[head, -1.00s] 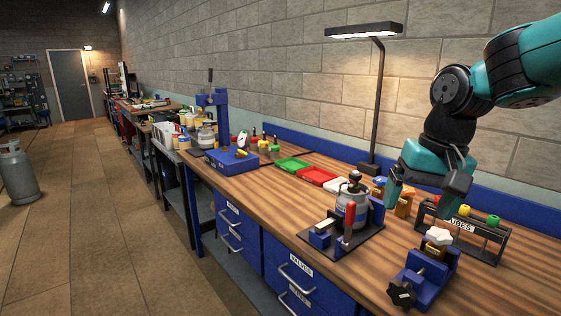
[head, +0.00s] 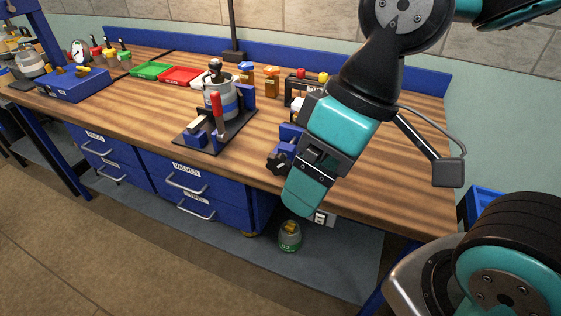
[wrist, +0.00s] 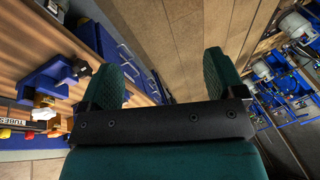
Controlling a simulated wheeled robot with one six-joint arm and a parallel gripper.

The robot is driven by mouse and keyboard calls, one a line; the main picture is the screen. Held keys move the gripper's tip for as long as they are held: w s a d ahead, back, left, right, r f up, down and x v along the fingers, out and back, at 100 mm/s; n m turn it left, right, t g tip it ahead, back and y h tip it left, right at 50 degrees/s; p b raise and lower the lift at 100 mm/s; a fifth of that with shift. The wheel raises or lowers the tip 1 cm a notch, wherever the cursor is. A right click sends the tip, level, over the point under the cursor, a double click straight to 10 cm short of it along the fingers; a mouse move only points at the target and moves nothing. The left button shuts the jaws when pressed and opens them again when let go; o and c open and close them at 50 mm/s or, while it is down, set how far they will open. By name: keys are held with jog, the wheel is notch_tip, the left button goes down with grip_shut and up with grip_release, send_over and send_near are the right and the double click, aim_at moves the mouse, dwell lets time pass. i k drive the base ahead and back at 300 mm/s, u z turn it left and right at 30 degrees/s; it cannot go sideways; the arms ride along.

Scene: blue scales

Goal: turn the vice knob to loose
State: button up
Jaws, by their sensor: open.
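The blue vice (head: 288,133) stands near the front edge of the bench, partly hidden behind my gripper and forearm in the head view. Its black star-shaped knob (head: 279,163) faces the front edge. In the wrist view the vice (wrist: 45,82) lies at the left, with the dark knob (wrist: 80,68) left of my fingers. My gripper (head: 298,208) hangs at the bench's front edge, just right of the knob in the head view. In the wrist view the gripper (wrist: 166,75) has two teal fingers wide apart with nothing between them. It appears apart from the knob.
A clamp stand holding a grey canister (head: 222,103) is left of the vice. Behind are a tube rack (head: 296,88), orange-brown bottles (head: 272,82) and green (head: 150,70) and red (head: 180,76) trays. Blue drawers with handles (head: 187,183) are below the bench.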

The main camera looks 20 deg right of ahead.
aim_at(279, 164)
jog(key=u, duration=0.55)
jog(key=k, duration=1.3)
jog(key=u, duration=1)
jog(key=i, duration=1.55)
jog(key=z, duration=1.2)
jog(key=i, duration=0.65)
jog(key=z, duration=0.75)
